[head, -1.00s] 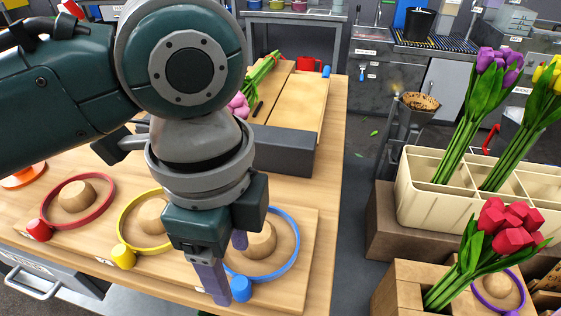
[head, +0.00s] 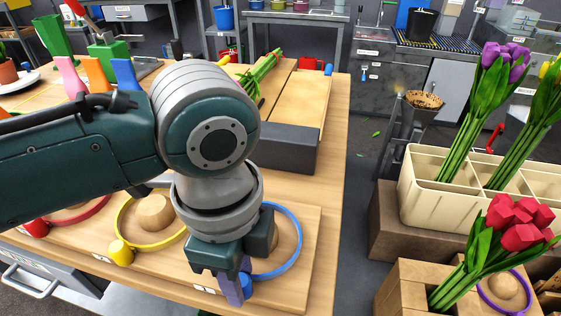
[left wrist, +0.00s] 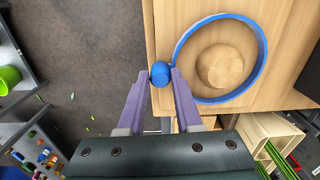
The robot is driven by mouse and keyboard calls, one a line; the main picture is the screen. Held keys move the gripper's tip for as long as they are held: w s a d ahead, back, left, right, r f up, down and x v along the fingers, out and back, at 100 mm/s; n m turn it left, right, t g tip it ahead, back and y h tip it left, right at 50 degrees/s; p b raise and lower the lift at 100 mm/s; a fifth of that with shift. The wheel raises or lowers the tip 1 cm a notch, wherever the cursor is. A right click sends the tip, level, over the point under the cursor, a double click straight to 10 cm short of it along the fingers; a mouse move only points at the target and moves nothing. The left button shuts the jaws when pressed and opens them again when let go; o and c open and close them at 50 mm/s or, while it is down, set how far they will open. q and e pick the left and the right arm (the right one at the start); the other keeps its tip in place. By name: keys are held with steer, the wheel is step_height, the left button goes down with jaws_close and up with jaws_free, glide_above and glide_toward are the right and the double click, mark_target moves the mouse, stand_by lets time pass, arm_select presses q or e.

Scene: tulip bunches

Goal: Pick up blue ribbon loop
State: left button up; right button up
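The blue ribbon loop (head: 298,243) lies around a round wooden peg on the right part of the wooden board; it also shows in the left wrist view (left wrist: 265,52). Its blue knob (left wrist: 160,72) sticks out at the board's edge. My left gripper (head: 240,279) points down over this knob. In the left wrist view its purple fingers (left wrist: 161,80) stand on either side of the knob and appear to touch it. The loop still rests around the peg. My left arm hides part of the loop in the head view. My right gripper is not seen.
A yellow loop (head: 121,222) and a red loop (head: 82,216) lie to the left on the same table. A dark grey block (head: 289,149) stands behind the board. A cream divided box (head: 432,197) with tulips stands right, across a floor gap.

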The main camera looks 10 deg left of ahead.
arm_select(q)
jaws_close()
steer(key=shift+r, duration=0.1)
step_height(320, 180, up, 20)
steer(key=p, duration=0.5)
stand_by(0.3)
step_height(320, 180, up, 4)
steer(key=p, duration=0.6)
steer(key=shift+r+p, duration=0.15)
steer(key=shift+p, duration=0.2)
